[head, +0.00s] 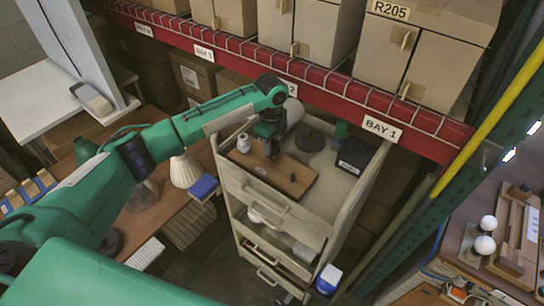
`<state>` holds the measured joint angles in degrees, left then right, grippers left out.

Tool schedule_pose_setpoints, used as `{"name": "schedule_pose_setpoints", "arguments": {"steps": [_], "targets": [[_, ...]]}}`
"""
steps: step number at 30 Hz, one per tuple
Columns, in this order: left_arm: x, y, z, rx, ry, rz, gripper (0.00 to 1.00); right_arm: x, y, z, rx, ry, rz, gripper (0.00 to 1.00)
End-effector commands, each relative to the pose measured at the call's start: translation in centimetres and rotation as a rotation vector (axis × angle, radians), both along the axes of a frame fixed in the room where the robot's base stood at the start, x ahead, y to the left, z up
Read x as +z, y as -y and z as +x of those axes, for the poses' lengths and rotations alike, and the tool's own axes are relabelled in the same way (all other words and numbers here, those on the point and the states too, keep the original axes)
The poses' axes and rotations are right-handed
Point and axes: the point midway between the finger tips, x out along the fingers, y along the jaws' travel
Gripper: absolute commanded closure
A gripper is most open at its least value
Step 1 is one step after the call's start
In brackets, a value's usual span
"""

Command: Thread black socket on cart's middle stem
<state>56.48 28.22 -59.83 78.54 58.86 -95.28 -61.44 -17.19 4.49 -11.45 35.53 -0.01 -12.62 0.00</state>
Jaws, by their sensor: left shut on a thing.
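My left gripper (271,150) reaches over the top of the cart (344,186) and points down at the brown wooden board (262,172) there. It is shut on a small dark piece at its fingertips, which I take to be the black socket. The piece blends with the dark fingers, so its outline is unclear. It is low over the middle of the board; I cannot tell whether it touches a stem. The middle stem is hidden by the gripper. A small dark upright piece (293,178) stands on the board to the right. My right gripper is not in view.
A white ribbed piece (243,143) stands at the board's left end. A black round base (309,139) and a black box (354,155) sit behind on the cart. A red shelf beam (330,88) with cardboard boxes runs close behind. A pleated lampshade (185,170) stands left.

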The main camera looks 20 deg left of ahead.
Motion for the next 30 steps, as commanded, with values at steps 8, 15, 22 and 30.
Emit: {"name": "schedule_pose_setpoints", "arguments": {"steps": [8, 15, 22, 30], "targets": [[-0.09, 0.02, -0.01, 0.000, 0.000, 0.000, 0.78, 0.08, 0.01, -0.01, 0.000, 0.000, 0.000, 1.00], [-0.17, 0.03, -0.06, 0.000, -0.002, 0.000, 0.96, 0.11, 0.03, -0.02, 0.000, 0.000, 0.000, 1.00], [-0.27, 0.05, -0.10, -0.001, -0.003, 0.001, 0.96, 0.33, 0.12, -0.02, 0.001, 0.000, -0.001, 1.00], [-0.48, 0.05, -0.18, -0.001, -0.005, 0.001, 0.96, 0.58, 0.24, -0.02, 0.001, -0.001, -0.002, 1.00]]}}
